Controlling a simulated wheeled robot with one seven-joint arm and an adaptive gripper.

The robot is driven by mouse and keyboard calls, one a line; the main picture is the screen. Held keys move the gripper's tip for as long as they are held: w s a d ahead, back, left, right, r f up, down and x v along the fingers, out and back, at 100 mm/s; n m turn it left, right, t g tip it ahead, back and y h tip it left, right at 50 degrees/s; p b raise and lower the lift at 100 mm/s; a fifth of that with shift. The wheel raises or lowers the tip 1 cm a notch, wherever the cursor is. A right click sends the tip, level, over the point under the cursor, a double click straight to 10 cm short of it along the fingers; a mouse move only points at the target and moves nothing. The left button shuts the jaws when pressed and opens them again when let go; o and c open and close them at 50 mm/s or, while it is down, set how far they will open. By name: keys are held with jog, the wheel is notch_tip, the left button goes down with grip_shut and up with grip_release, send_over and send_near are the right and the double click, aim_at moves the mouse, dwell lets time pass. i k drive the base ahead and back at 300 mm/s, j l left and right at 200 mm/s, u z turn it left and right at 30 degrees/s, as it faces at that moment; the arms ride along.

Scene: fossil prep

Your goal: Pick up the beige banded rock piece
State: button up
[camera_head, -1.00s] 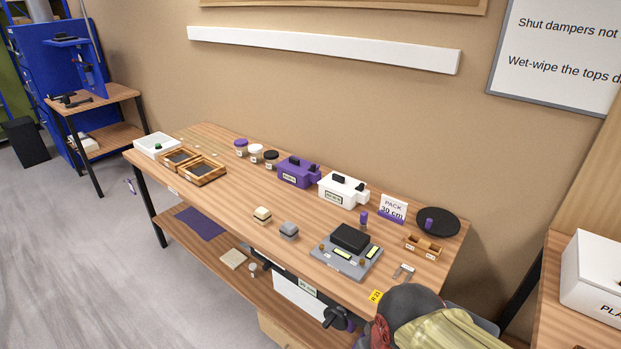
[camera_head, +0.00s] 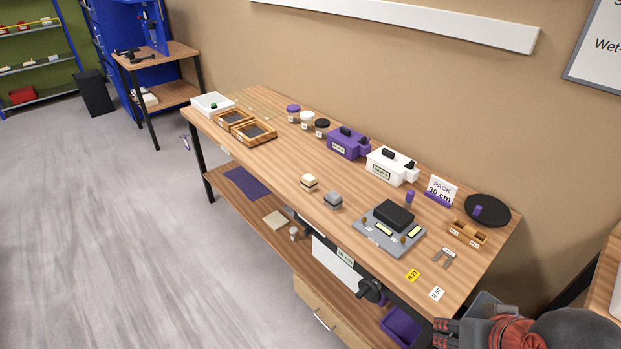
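The beige banded rock piece (camera_head: 309,183) is a small block with pale and darker layers. It lies on the wooden workbench (camera_head: 290,165), near the front edge at mid-length. A similar grey rock piece (camera_head: 333,200) lies just to its right, apart from it. Dark parts of what looks like my gripper (camera_head: 452,334) show at the bottom right edge, in front of the bench. They are well away from the beige piece and partly cut off by the frame. I cannot make out its finger opening.
A grey device with a black top (camera_head: 390,228) stands right of the rocks. Behind are a purple box (camera_head: 348,143), a white box (camera_head: 391,166) and several jars. Wooden trays (camera_head: 254,132) and a white tub (camera_head: 213,104) sit at the left end. Bench left of the beige piece is clear.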

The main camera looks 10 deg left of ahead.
aim_at(309, 182)
jog(key=j+z, duration=0.1)
jog(key=z, duration=0.5)
jog(key=j+z, duration=0.35)
jog(key=j, duration=0.25)
jog(key=j+z, duration=0.35)
jog(key=j, duration=0.25)
jog(key=k+j+z, duration=0.2)
jog(key=j+z, duration=0.15)
jog(key=j, duration=0.2)
jog(key=k+j, duration=0.1)
jog(key=j, duration=0.25)
jog(key=k+j, duration=0.1)
jog(key=j, duration=0.25)
jog(key=k+j, duration=0.15)
jog(key=j, duration=0.25)
jog(key=k+j, duration=0.1)
jog(key=j, duration=0.25)
jog(key=z, duration=0.05)
